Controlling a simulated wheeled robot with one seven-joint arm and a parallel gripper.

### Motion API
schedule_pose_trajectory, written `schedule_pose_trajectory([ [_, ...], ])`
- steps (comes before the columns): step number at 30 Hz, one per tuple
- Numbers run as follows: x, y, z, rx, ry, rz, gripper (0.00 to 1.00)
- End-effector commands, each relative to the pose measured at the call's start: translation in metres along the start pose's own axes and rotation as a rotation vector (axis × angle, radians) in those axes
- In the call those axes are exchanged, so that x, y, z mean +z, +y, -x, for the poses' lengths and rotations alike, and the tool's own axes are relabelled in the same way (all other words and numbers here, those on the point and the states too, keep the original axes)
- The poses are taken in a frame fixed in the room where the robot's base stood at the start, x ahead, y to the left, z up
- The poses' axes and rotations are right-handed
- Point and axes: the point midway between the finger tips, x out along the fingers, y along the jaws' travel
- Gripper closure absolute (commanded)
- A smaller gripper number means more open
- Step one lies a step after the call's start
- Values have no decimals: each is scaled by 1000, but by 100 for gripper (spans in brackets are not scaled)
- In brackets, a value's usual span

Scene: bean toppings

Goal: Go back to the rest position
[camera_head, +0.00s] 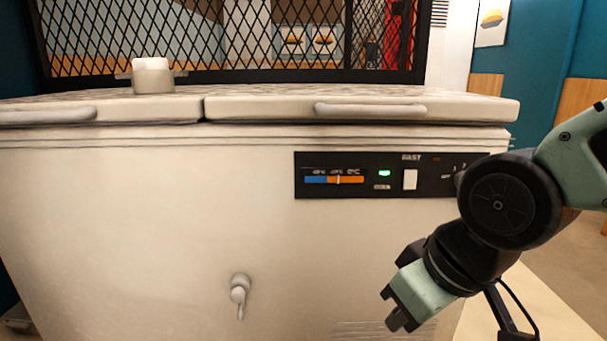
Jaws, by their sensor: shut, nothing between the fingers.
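My gripper (390,308) is at the lower right, in front of the white chest freezer's front face. It is shut and empty, and it points down and to the left. My arm bends in from the right edge of the picture. I cannot tell whether the gripper touches the freezer; a gap to it seems to show.
The white chest freezer (130,220) fills most of the view. It has two lids with handles (370,108), a black control panel (392,175) and a drain tap (239,290). A white container (152,76) stands on the left lid. Open floor (575,240) shows at the right.

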Motion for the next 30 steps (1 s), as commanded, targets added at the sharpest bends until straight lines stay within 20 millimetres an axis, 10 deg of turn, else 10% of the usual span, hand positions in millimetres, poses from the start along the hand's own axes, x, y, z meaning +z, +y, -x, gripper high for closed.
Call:
schedule_pose_trajectory([
  [5, 86, -35, 34, -21, -376, 119, 100],
  [30, -14, -44, 267, -21, -361, 108, 100],
])
